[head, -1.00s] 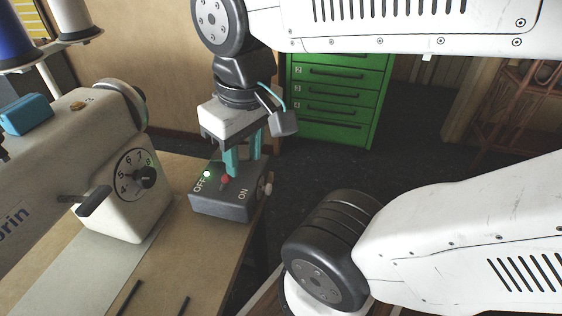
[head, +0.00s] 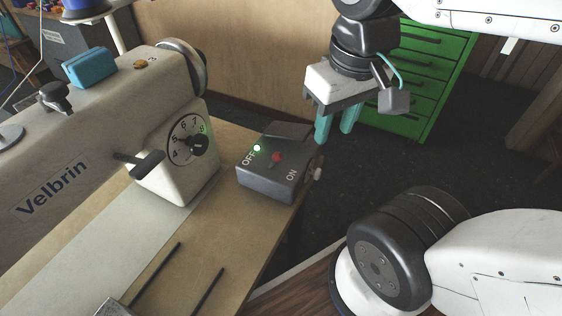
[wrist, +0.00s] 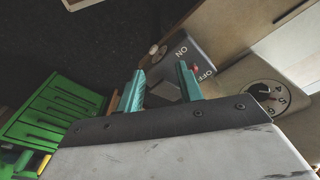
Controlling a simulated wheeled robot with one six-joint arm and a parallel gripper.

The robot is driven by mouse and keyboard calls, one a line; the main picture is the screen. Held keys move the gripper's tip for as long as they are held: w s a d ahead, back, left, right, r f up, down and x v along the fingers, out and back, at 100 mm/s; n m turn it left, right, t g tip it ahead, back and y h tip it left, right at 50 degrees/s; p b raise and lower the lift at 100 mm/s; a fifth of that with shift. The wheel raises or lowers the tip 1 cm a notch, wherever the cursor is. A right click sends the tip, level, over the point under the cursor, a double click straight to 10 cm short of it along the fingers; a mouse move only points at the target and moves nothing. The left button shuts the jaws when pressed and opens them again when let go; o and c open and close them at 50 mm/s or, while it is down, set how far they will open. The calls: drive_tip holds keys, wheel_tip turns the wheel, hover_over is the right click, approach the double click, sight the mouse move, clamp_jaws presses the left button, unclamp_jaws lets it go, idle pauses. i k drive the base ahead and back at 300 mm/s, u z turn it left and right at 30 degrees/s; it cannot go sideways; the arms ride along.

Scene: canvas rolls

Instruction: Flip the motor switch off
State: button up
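The motor switch box (head: 268,187) is a dark grey box on the table edge beside the sewing machine, marked OFF on the left and ON on the right. A red-tipped switch lever (head: 277,157) stands between the labels; which way it leans is hard to tell. A green light (head: 257,148) glows near OFF. My gripper (head: 335,132) is empty, its teal fingers pointing down, behind and right of the box and apart from the lever. In the wrist view the fingers (wrist: 160,72) are spread, with the box (wrist: 192,52) beyond them and the red lever (wrist: 195,69) beside the right finger.
The cream sewing machine (head: 110,130) with a numbered dial (head: 188,140) stands left of the box. Two dark rods (head: 155,275) lie on the wooden table (head: 225,240). A green drawer cabinet (head: 425,85) stands behind my gripper.

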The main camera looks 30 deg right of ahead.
sight(274, 161)
drive_tip(key=z, duration=0.55)
drive_tip(key=k, duration=1.3)
drive_tip(key=u, duration=0.15)
drive_tip(key=i, duration=0.7)
drive_tip(key=u, duration=0.3)
